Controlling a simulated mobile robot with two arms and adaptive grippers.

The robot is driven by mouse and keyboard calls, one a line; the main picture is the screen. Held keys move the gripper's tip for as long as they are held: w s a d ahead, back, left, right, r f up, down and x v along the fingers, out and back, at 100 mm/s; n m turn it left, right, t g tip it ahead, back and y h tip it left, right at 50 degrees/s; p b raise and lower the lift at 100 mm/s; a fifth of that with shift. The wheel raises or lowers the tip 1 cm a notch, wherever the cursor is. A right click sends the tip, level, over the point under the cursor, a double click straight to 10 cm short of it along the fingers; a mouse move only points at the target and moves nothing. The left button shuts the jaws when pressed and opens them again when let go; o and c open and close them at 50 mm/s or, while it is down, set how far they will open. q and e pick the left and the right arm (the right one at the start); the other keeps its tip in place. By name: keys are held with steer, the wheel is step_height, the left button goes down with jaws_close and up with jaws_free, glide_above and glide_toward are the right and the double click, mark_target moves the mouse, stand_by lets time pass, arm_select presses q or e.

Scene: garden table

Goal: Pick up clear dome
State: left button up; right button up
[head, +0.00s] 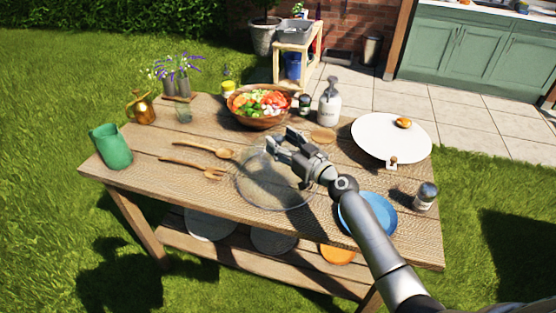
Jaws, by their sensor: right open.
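The clear dome (262,185) is see-through and rests on the middle of the wooden table (140,150). My right gripper (281,141) is over the dome's far right part, with its fingers apart and nothing between them. The gripper hides part of the dome. I cannot tell whether the fingers touch it. My left gripper does not show.
A wooden salad bowl (258,122) stands behind the dome. Wooden servers (195,168) lie to its left, and a blue plate (380,226) is to its right.

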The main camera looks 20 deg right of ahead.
steer(key=shift+c, duration=0.4)
jaws_close()
steer(key=shift+r, duration=0.15)
steer(key=shift+r, duration=0.15)
